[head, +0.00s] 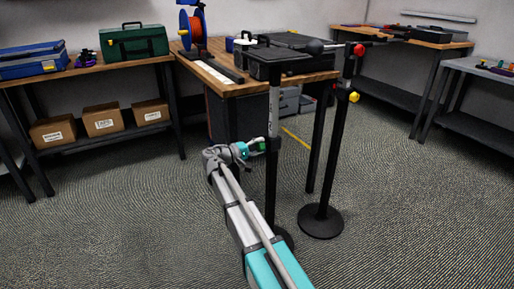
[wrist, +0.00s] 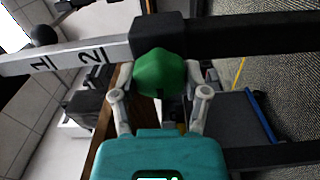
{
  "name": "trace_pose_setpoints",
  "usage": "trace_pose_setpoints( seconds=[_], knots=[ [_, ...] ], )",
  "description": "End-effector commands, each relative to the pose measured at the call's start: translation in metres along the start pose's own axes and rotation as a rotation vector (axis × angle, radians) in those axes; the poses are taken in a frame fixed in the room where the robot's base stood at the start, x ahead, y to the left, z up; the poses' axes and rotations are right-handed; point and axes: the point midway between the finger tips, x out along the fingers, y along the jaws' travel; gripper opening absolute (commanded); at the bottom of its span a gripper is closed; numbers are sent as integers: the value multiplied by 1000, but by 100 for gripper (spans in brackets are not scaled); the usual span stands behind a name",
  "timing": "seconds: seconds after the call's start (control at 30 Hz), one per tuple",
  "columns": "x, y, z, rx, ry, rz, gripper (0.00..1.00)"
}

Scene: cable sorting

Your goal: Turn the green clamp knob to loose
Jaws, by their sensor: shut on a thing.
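The green clamp knob (wrist: 160,73) sits on the black clamp collar (wrist: 160,33) of a stand in the wrist view. The stand's pale inner tube with the marks 1 and 2 (wrist: 62,60) runs out of the collar to the left. My gripper (wrist: 160,88) is shut on the knob, with one finger on each side of it. In the head view my gripper (head: 249,149) reaches the stand's post from the left, and the green knob (head: 261,144) shows small between gripper and post. I cannot tell how tight the knob is.
A second black stand (head: 328,180) with a yellow knob (head: 354,97) and a red knob (head: 359,50) stands just right of the post on a round base. A wooden workbench (head: 238,88) with a cable reel (head: 191,25) is behind. Carpet at left is clear.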

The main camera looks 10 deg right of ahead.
Motion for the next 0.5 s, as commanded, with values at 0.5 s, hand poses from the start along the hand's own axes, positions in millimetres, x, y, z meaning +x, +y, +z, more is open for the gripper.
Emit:
trace_pose_setpoints(
  seconds=[0.5],
  knots=[
    [1,-2,4,-251,-8,-5,12]
  ],
)
